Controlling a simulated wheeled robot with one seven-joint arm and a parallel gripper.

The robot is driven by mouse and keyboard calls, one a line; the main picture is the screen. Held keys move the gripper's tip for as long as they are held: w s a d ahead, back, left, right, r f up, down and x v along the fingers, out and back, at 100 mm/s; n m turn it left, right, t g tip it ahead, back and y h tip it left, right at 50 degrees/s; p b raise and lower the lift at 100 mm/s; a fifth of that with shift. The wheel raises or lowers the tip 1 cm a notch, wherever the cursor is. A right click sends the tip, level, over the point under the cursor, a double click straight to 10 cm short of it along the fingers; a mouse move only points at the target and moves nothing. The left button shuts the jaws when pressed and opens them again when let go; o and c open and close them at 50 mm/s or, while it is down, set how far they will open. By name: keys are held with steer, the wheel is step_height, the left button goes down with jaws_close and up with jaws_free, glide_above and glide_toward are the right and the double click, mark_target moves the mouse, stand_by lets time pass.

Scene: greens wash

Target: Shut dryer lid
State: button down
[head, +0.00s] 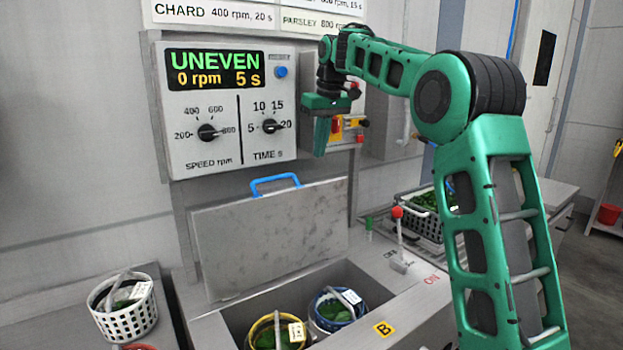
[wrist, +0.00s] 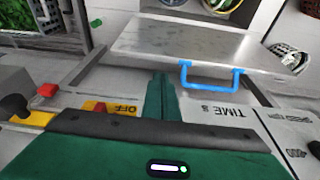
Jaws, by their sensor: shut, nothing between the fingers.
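The dryer lid (head: 275,235) is a grey metal plate standing raised at the back of the dryer opening, with a blue handle (head: 274,183) on its top edge. In the wrist view the lid (wrist: 195,45) and its blue handle (wrist: 211,85) also show. My gripper (head: 321,137) is shut and empty, above and to the right of the handle, in front of the panel's right side and apart from the lid. In the wrist view the fingers (wrist: 161,97) are together, left of the handle. The dryer well (head: 232,318) is open and holds a yellow-rimmed basket (head: 262,334) and a blue-rimmed basket (head: 325,322) of greens.
The control panel (head: 178,130) reads UNEVEN, 0 rpm, 5 s. A red-knobbed lever (head: 398,232) stands right of the well by ON lettering. A white basket (head: 135,316) sits at left; a dark-green-filled basket (head: 405,222) sits behind right. A red and yellow switch box (head: 345,131) is near my gripper.

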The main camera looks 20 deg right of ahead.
steer(key=w+x, duration=0.1)
steer(key=x, duration=0.9)
steer(key=shift+a, duration=0.25)
steer(key=shift+r, duration=0.15)
steer(key=shift+s+d, duration=0.15)
steer(key=shift+d, duration=0.05)
